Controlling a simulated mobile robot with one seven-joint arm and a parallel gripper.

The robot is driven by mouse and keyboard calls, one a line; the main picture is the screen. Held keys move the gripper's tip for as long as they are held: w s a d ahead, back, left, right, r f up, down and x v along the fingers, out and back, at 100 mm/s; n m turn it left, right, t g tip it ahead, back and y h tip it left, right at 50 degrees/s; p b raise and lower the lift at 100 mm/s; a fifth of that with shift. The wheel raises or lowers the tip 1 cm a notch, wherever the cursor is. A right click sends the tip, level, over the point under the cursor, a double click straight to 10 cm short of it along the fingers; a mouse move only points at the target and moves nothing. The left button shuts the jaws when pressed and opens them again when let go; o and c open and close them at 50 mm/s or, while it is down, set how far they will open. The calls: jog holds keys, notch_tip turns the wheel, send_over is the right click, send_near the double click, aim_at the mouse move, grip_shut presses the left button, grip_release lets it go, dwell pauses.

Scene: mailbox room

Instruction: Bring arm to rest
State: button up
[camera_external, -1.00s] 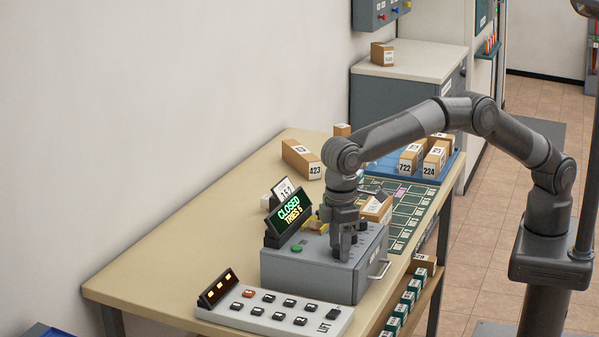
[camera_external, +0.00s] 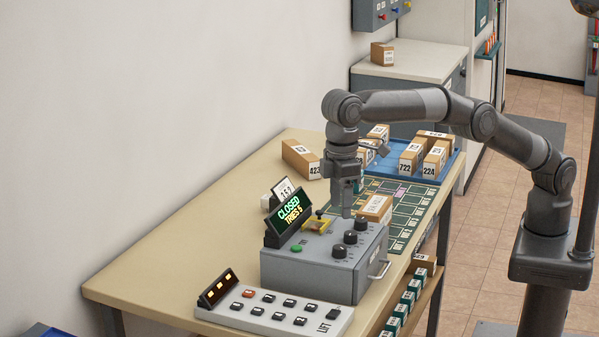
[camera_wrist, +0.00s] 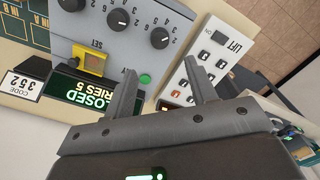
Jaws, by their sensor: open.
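My arm reaches in from the right over the table. My gripper (camera_external: 347,208) points down above the back part of the grey box (camera_external: 315,272), with several black dials and a green button (camera_external: 297,248). In the wrist view my gripper (camera_wrist: 160,85) has its two fingers apart with nothing between them. The dials (camera_wrist: 118,20) show beyond the fingers, apart from them. The display beside the box (camera_external: 290,216) reads CLOSED and TRIES 5. A card reading CODE 352 (camera_wrist: 22,84) stands by the display.
A keypad panel marked LIFT (camera_external: 275,308) lies at the table's front. Parcels (camera_external: 375,208) stand behind the grey box and on a blue tray (camera_external: 400,172). A parcel marked 423 (camera_external: 301,159) stands at the back left. The table's left part (camera_external: 190,262) is clear.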

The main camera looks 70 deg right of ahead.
jog(key=shift+r, duration=0.2)
dwell(0.5)
jog(key=w+d+r+m+t, duration=0.1)
jog(key=w+d+r, duration=0.3)
jog(key=d, duration=0.5)
jog(key=w+d+r+m, duration=0.1)
jog(key=d+r, duration=0.6)
jog(key=d, duration=0.1)
jog(key=s+d+r+m+t+y, duration=0.1)
jog(key=d+r, duration=0.1)
jog(key=d, duration=0.6)
jog(key=s+d+r, duration=0.2)
jog(key=d, duration=0.7)
jog(key=s+d+f+m+t, duration=0.1)
jog(key=s+d+f+m, duration=0.15)
jog(key=s+d, duration=0.7)
jog(key=s+d+f+m+t, duration=0.1)
jog(key=s+d+f+t, duration=0.15)
jog(key=s+d, duration=0.75)
jog(key=s+d+f+m+h, duration=0.1)
jog(key=s+d+f, duration=0.3)
jog(key=d+f, duration=0.3)
jog(key=shift+s+f, duration=0.15)
jog(key=shift+m, duration=0.25)
